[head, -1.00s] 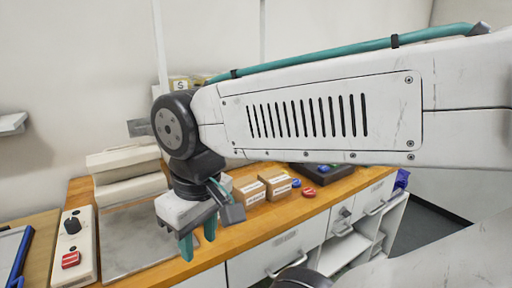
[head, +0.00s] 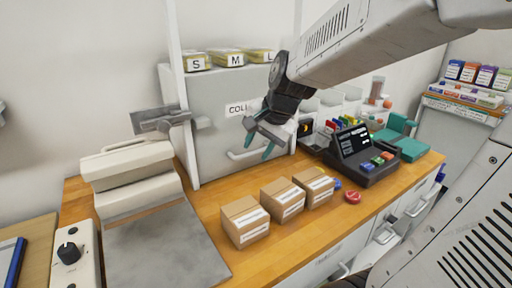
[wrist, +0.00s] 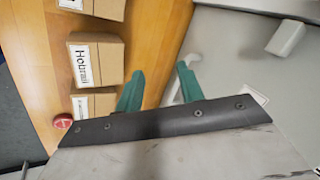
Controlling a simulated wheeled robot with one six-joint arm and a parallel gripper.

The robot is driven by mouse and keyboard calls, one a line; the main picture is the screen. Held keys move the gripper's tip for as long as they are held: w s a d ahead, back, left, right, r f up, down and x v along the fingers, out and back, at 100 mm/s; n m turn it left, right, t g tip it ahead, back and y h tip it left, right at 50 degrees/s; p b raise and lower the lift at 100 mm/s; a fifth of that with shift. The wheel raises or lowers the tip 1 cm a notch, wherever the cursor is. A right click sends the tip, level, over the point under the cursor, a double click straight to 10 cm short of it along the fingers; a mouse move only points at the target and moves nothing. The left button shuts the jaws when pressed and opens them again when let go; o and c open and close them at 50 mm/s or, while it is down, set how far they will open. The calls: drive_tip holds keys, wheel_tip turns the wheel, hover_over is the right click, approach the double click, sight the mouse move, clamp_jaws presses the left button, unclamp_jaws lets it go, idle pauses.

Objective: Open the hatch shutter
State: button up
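The hatch shutter (head: 218,148) is a flat grey panel in a white frame behind the wooden counter, its lower edge down near the counter top. It has a partly covered label starting "COLL" and a pale bar handle (head: 236,157) low on its face. My gripper (head: 257,140) is in front of the shutter at its right part, near the handle. Its two teal fingers are apart with nothing between them.
Several cardboard boxes (head: 245,221) stand on the counter (head: 215,205) in front of the shutter. A black till (head: 363,160) is to the right, a pale press-like machine (head: 128,166) to the left. Boxes marked S, M, L (head: 228,58) sit above the shutter.

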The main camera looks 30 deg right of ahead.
sight(257, 150)
drive_tip(key=w+d+f+m+t+h, duration=0.1)
drive_tip(key=w+d+f+m+t, duration=0.15)
drive_tip(key=w+d+m, duration=0.45)
drive_tip(key=shift+n+g, duration=0.45)
drive_tip(key=shift+n, duration=0.05)
drive_tip(key=x, duration=0.5)
drive_tip(key=d+x, duration=0.1)
drive_tip(key=x, duration=0.1)
drive_tip(key=shift+w+f, duration=0.15)
drive_tip(key=shift+w, duration=0.25)
clamp_jaws()
